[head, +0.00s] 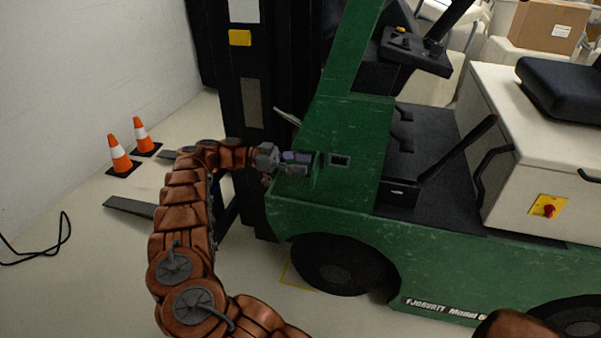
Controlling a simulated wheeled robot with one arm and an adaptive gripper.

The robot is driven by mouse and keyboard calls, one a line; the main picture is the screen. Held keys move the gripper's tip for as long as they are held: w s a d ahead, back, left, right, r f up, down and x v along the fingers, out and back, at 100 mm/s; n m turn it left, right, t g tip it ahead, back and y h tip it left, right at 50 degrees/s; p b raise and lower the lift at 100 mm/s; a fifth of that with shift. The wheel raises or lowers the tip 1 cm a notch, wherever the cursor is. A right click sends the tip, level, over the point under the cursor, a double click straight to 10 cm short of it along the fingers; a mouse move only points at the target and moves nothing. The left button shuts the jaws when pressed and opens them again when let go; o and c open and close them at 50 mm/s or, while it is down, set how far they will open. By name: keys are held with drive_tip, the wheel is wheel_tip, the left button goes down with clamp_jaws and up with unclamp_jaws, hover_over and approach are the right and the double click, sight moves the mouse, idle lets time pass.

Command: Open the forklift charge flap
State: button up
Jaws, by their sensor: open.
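The green forklift (345,120) stands side-on in the head view. Its charge flap (317,170) looks like a thin green plate standing out from the front side panel, swung away from a small dark rectangular recess (340,160). My gripper (306,163) is just left of this plate, with its fingers pointing right toward it. The fingers are open. I cannot tell whether they touch the plate. My gripper and wrist hide part of the green panel behind them.
Two orange cones (119,155) stand at the left near the wall. A fork tine (130,207) lies low across the floor, and a black cable (50,245) lies at far left. The black mast (250,60) rises behind my wrist. A cardboard box (545,25) is at the back right.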

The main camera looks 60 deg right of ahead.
drive_tip(key=shift+r, duration=3)
